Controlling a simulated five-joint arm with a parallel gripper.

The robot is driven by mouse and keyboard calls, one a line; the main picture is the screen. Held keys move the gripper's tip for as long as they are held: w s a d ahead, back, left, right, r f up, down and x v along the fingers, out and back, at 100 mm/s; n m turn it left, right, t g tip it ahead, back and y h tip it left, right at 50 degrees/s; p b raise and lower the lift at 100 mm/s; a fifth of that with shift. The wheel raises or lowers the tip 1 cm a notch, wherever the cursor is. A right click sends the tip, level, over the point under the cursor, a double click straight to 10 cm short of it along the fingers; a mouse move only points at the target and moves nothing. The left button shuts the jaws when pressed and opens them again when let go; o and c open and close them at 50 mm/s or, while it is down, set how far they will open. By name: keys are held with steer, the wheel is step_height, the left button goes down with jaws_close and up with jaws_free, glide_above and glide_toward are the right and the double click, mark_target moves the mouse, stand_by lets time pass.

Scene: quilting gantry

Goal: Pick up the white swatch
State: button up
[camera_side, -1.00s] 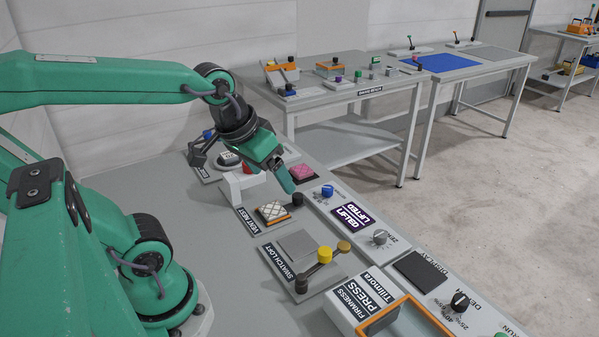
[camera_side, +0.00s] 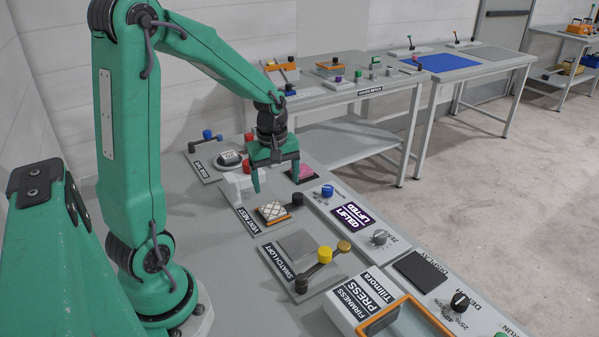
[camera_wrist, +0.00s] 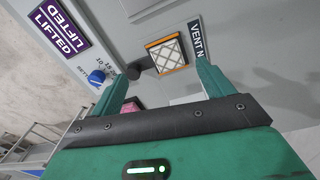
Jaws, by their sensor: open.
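The white swatch (camera_side: 272,211), quilted with a diamond pattern and with an orange edge, lies flat at the station labelled VENT NEST. In the wrist view the white swatch (camera_wrist: 168,53) shows just beyond the fingertips, roughly between their lines. My gripper (camera_side: 276,179) points down with its two green fingers spread, above and behind the swatch in the side view. It is apart from the swatch and holds nothing. In the wrist view my gripper (camera_wrist: 165,73) has an empty gap between its fingers.
A black knob (camera_side: 297,199) stands close beside the swatch. A pink swatch (camera_side: 301,173) lies partly behind one finger. The swatch loft (camera_side: 297,244) has a yellow-knobbed lever (camera_side: 325,256). A blue knob (camera_side: 327,191) is to the right.

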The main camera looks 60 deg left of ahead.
mark_target(274, 211)
steer(key=shift+w+a+f+n+g, duration=0.1)
steer(key=shift+a+f+n+g, duration=0.2)
steer(key=shift+a+f+n, duration=0.9)
steer(key=shift+d+f, duration=0.1)
steer(key=shift+f, duration=0.15)
steer(key=shift+f, duration=1.2)
steer(key=shift+f, duration=0.1)
steer(key=shift+f, duration=2.5)
steer(key=c, duration=1.1)
